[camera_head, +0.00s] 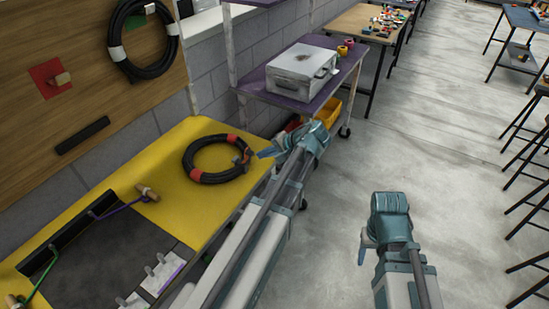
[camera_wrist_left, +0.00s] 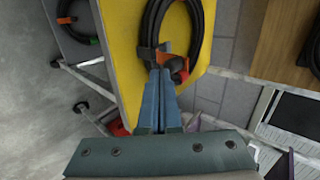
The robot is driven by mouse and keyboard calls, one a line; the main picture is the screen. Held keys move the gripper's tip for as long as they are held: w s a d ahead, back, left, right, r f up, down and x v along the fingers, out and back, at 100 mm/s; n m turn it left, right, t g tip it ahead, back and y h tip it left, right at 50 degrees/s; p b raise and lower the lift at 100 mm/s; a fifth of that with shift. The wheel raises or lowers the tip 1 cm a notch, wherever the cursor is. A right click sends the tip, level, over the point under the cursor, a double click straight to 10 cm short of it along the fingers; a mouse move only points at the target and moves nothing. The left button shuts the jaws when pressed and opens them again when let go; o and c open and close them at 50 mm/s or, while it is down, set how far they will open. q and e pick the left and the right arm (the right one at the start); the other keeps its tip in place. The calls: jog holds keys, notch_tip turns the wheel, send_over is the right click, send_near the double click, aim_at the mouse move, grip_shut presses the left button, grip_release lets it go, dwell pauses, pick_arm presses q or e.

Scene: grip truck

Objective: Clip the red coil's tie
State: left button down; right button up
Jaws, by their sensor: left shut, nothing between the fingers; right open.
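A black coil with red bands (camera_head: 205,176) lies on the yellow tabletop near its right edge. It also shows at the top of the left wrist view (camera_wrist_left: 202,30). A dark tie or strap (camera_wrist_left: 149,53) sits at the coil's near side, beside an orange-red band. My left gripper (camera_head: 263,153) is just right of the coil, its fingers closed together and empty. In the left wrist view its fingertips (camera_wrist_left: 160,75) point at the tie; whether they touch it I cannot tell. My right gripper (camera_head: 364,246) is open and empty over the floor.
Another black coil with white bands (camera_head: 151,71) hangs on the wooden board (camera_head: 70,105). A dark mat (camera_head: 98,262) with cards and a black rack (camera_head: 65,236) lie on the yellow table (camera_head: 165,135). A metal case (camera_head: 300,65) stands on a purple cart.

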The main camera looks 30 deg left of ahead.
aim_at(247, 148)
pick_arm(q)
jog(key=shift+a, duration=0.6)
jog(key=shift+r, duration=0.1)
jog(key=shift+a+r+p, duration=0.15)
jog(key=shift+r+p, duration=0.1)
jog(key=shift+p, duration=0.35)
jog(key=a+h+p, duration=0.1)
jog(key=p, duration=0.1)
jog(key=a+r+h+p, duration=0.1)
jog(key=h+p, duration=0.1)
jog(key=a+r+h+p, duration=0.1)
jog(key=p, duration=0.2)
jog(key=shift+w+a+h, duration=0.1)
jog(key=shift+a+h, duration=0.25)
jog(key=shift+h, duration=0.05)
jog(key=shift+w+a+r+h+p, duration=0.1)
jog(key=shift+a+h+p, duration=0.65)
jog(key=shift+h, duration=0.15)
jog(key=a+f+h+b, duration=0.3)
jog(key=a+f+b, duration=0.1)
jog(key=a, duration=0.5)
jog(key=shift+f+h, duration=0.4)
jog(key=shift+f, duration=0.05)
